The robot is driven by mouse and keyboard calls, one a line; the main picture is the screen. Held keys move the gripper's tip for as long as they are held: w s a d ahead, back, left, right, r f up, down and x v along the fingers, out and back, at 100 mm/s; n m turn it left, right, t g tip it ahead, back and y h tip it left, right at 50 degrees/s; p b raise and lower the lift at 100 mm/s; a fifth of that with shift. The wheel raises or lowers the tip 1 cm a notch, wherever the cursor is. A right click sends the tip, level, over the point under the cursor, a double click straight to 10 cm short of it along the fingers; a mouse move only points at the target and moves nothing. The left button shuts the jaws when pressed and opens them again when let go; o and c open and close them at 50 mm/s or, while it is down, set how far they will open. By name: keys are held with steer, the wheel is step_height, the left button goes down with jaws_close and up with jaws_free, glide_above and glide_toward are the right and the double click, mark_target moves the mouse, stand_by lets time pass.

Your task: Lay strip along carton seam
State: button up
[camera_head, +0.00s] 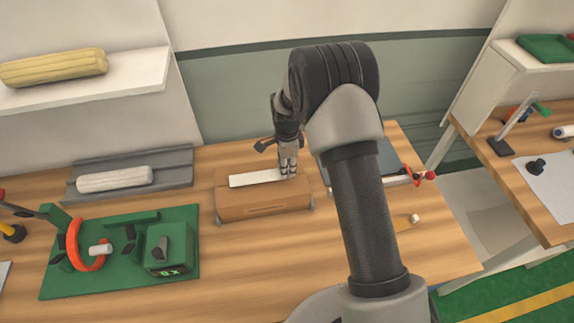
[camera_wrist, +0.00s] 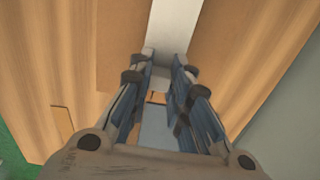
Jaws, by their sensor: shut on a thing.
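The carton (camera_head: 262,207) is a brown box lying on the wooden table, below my gripper in the head view. The strip (camera_head: 255,178) is flat and white and lies along the top of the carton, lengthwise left to right. My gripper (camera_head: 288,172) points down at the strip's right end and is shut on it. In the wrist view the strip (camera_wrist: 174,28) runs away from between the fingers (camera_wrist: 160,72) over the brown carton top (camera_wrist: 125,40). The seam under the strip is hidden.
A green board (camera_head: 110,285) with an orange ring (camera_head: 78,245) stands at the left. A grey tray (camera_head: 175,165) with a white roll (camera_head: 115,179) lies behind it. A dark flat panel (camera_head: 370,160) is right of the carton, partly behind my arm.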

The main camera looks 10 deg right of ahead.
steer(key=shift+f+b, duration=0.5)
steer(key=shift+f, duration=0.3)
steer(key=o, duration=0.8)
